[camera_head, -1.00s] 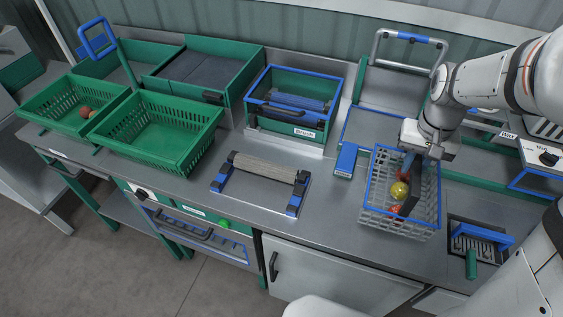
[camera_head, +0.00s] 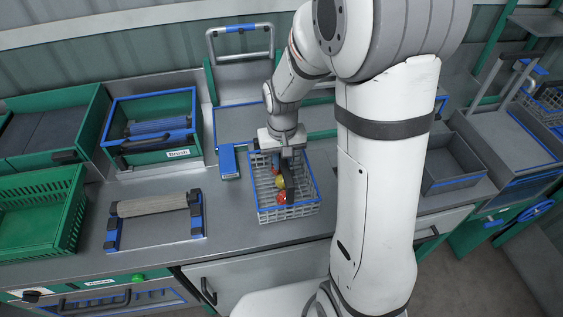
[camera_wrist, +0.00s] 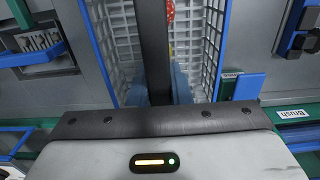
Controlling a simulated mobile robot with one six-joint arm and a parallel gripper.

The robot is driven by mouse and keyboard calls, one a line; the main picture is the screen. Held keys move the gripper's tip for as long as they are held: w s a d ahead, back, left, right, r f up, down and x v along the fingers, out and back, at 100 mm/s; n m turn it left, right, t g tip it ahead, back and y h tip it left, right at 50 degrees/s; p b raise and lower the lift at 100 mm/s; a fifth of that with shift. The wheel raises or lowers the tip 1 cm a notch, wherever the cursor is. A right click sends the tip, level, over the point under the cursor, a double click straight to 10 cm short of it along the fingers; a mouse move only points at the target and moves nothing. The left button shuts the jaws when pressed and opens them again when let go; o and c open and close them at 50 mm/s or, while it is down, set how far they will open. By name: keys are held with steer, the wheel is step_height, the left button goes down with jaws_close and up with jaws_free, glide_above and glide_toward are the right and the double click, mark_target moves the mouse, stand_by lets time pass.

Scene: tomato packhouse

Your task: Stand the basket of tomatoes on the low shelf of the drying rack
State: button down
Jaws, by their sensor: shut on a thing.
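The grey mesh basket (camera_head: 285,214) with a blue rim stands on the steel counter, right of the middle of the worktop. It holds red and yellow tomatoes (camera_head: 281,183). A dark handle bar runs over its middle and fills the centre of the wrist view (camera_wrist: 153,40). My gripper (camera_head: 287,160) is above the basket, shut on this handle; its blue-grey fingers show in the wrist view (camera_wrist: 157,88). A rack with green posts and grey shelves (camera_head: 540,24) is at the upper right, partly cut off; I cannot tell its lowest shelf.
A roller stand (camera_head: 155,205), a green crate (camera_head: 30,220) and a box labelled Brush (camera_head: 155,130) are further left. A dark open bin (camera_head: 450,168) is at the right. My arm hides the counter right of the basket.

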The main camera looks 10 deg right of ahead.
steer(key=shift+f, duration=1.05)
steer(key=c, duration=1.3)
jaws_free()
steer(key=shift+c, duration=0.2)
steer(key=shift+r, duration=0.2)
